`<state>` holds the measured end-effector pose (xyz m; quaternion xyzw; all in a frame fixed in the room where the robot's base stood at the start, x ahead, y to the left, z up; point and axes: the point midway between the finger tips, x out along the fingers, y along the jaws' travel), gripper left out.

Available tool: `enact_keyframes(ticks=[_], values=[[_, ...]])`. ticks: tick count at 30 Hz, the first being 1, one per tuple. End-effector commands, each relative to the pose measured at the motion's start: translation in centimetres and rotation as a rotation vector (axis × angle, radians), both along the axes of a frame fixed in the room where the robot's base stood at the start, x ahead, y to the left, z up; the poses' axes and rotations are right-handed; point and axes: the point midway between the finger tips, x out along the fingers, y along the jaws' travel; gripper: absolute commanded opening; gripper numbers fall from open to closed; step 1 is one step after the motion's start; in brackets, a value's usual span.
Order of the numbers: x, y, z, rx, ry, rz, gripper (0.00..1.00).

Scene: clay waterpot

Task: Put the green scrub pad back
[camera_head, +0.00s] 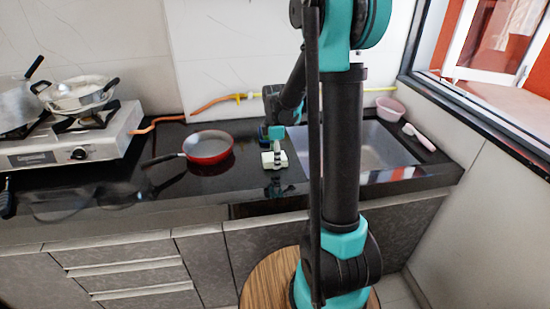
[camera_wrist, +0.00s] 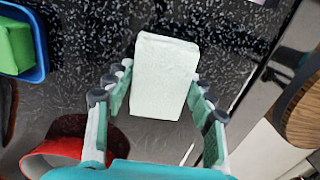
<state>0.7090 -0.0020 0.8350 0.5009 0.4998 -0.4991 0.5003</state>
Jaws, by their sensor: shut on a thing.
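My gripper (camera_wrist: 158,108) is shut on a pale, whitish-mint block (camera_wrist: 165,75), with one finger along each side of it. In the head view my gripper (camera_head: 277,157) and the pale block (camera_head: 267,160) show low over the dark counter, just left of the sink. A green block (camera_wrist: 14,46) lies in a blue tray (camera_wrist: 38,68) at the upper left of the wrist view. I cannot tell whether the pale block touches the counter. I cannot tell which block is the green scrub pad; the held one looks only faintly green.
A red frying pan (camera_head: 207,147) sits just left of my gripper. The stove (camera_head: 75,140) with a pot (camera_head: 78,95) stands further left. The sink (camera_head: 375,150) is right, with a pink bowl (camera_head: 390,108) behind. A round wooden top (camera_head: 268,277) is in front.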

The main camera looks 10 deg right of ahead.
Motion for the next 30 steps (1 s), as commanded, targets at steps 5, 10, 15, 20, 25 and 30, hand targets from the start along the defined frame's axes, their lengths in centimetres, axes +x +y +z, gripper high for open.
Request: enact_keyframes(ticks=[5,10,15,20,25,30], values=[[-0.01,0.00,-0.11,0.000,0.000,0.000,0.31],[0.01,0.00,-0.29,0.000,0.000,0.000,0.31],[0.01,0.00,-0.40,0.000,0.000,0.000,0.68],[0.01,0.00,-0.39,0.000,0.000,0.000,0.75],[0.00,0.00,-0.37,0.000,0.000,0.000,0.75],[-0.01,0.00,0.48,0.000,0.000,0.000,0.75]])
